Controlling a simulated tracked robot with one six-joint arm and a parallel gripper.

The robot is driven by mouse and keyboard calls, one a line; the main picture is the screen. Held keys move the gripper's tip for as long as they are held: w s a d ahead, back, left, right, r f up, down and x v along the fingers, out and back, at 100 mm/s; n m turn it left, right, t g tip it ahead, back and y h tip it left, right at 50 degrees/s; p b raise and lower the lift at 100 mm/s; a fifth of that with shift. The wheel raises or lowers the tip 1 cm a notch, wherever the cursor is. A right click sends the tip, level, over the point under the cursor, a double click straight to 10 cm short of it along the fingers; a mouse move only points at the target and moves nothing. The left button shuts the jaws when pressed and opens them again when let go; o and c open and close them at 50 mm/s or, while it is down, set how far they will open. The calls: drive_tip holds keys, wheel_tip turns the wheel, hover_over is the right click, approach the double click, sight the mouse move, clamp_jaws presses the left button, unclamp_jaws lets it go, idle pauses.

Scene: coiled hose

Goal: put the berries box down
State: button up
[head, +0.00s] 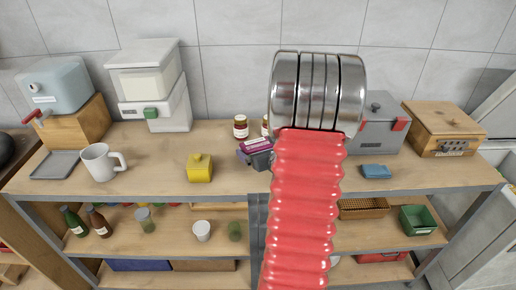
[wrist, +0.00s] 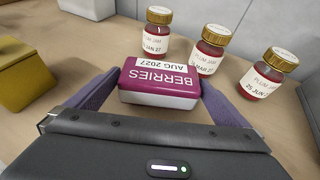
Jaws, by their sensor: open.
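The berries box (wrist: 158,84) is white with a magenta label reading BERRIES, AUG 2027. In the wrist view it sits between the two purple-grey fingers of my gripper (wrist: 160,92), its label upside down. It appears to rest flat on the wooden bench top. My gripper is open, with one finger along each side of the box; I cannot tell whether they touch it. In the head view the box (head: 257,145) shows just left of my red arm, with the dark gripper (head: 256,153) around it.
Jam jars with gold lids (wrist: 211,50) stand close behind the box. A yellow canister (head: 199,168) stands to its left, with free bench between. A white mug (head: 102,161) and grey tray (head: 55,164) are farther left. A blue item (head: 377,171) lies right.

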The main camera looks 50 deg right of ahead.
drive_tip(key=v, duration=1)
drive_tip(key=shift+a, duration=0.1)
idle(0.6)
drive_tip(key=w+a+r+n+y, duration=0.2)
drive_tip(key=w+a+n+y, duration=0.15)
drive_tip(key=a, duration=0.35)
drive_tip(key=w+a+r+n+y, duration=0.2)
drive_tip(key=a+n, duration=0.3)
drive_tip(key=a, duration=0.2)
drive_tip(key=w+a+r+n+y, duration=0.2)
drive_tip(key=w+a+n, duration=0.1)
drive_tip(key=a+n, duration=0.3)
drive_tip(key=s+a+n+g+y, duration=0.1)
drive_tip(key=s+a+n+g, duration=0.25)
drive_tip(key=a+n, duration=0.5)
drive_tip(key=s+a+n+g+y, duration=0.2)
drive_tip(key=s+a+n, duration=0.3)
drive_tip(key=a, duration=0.7)
drive_tip(key=s+r+n+h, duration=0.4)
drive_tip(key=s+n, duration=0.2)
drive_tip(key=n, duration=0.7)
drive_tip(key=shift+r+g+h, duration=0.35)
drive_tip(key=shift+g, duration=0.1)
